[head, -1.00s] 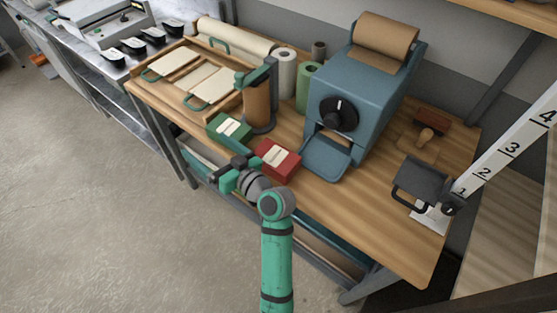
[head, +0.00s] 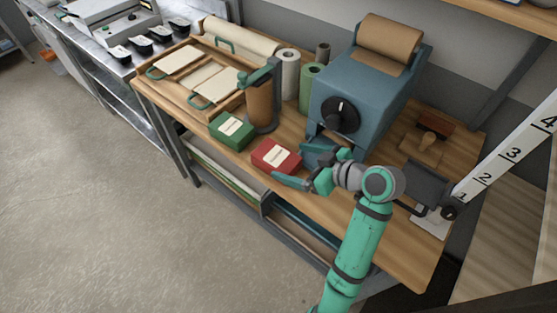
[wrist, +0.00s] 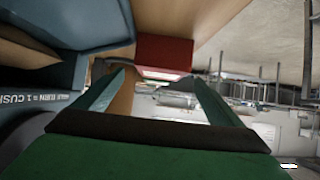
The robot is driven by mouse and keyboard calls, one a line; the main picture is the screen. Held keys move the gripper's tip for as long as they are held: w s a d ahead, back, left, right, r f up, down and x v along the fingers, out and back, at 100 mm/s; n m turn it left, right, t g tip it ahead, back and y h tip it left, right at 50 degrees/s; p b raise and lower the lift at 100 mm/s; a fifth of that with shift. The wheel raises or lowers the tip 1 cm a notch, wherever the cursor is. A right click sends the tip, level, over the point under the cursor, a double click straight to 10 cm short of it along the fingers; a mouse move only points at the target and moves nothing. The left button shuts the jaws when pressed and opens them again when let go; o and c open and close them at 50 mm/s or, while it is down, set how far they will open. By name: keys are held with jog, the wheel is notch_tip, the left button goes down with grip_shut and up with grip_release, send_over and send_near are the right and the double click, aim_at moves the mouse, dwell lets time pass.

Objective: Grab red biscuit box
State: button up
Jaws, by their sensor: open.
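The red biscuit box (head: 276,156) lies on the wooden table, with a pale label on its top. It also shows in the wrist view (wrist: 163,54), at the upper middle, beyond my fingertips. My gripper (head: 303,167) is just right of the box in the head view, low over the table in front of the blue machine. In the wrist view my gripper (wrist: 158,80) has its two green fingers spread apart with nothing between them. I cannot tell whether a finger touches the box.
A green box (head: 231,131) stands left of the red one. A paper roll on a stand (head: 261,105) is behind them. The big blue dispenser machine (head: 365,98) stands close behind my gripper. The table's front edge is near the boxes.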

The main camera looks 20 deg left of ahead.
aim_at(278, 157)
jog(key=shift+a+r+x, duration=0.1)
jog(key=shift+r+x, duration=0.05)
jog(key=shift+x, duration=1.6)
jog(key=shift+a+r+x, duration=0.1)
jog(key=shift+r+x, duration=0.05)
jog(key=shift+x, duration=1.6)
jog(key=c, duration=1.3)
